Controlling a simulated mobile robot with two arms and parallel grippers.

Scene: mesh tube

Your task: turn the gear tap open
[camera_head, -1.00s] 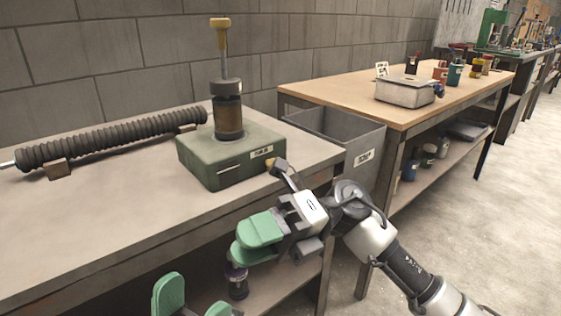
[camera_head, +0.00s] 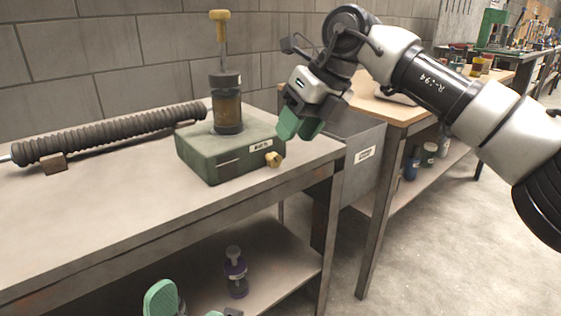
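A green box (camera_head: 220,165) stands on the near bench, with a dark, ribbed cylinder (camera_head: 228,113) and a brass-topped rod (camera_head: 220,30) rising from its top. A small brass knob (camera_head: 274,159) sits low on the box's right front corner and looks like the tap. My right gripper (camera_head: 299,126) hangs above and to the right of the knob, green fingers pointing down, apart from it. Its fingers overlap in this view, so their gap is unclear. My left gripper (camera_head: 187,305) is at the bottom edge, its green fingers apart and partly cut off.
A corrugated black tube (camera_head: 110,135) lies on the bench (camera_head: 90,215) to the left. A purple bottle-like item (camera_head: 236,275) stands on the lower shelf.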

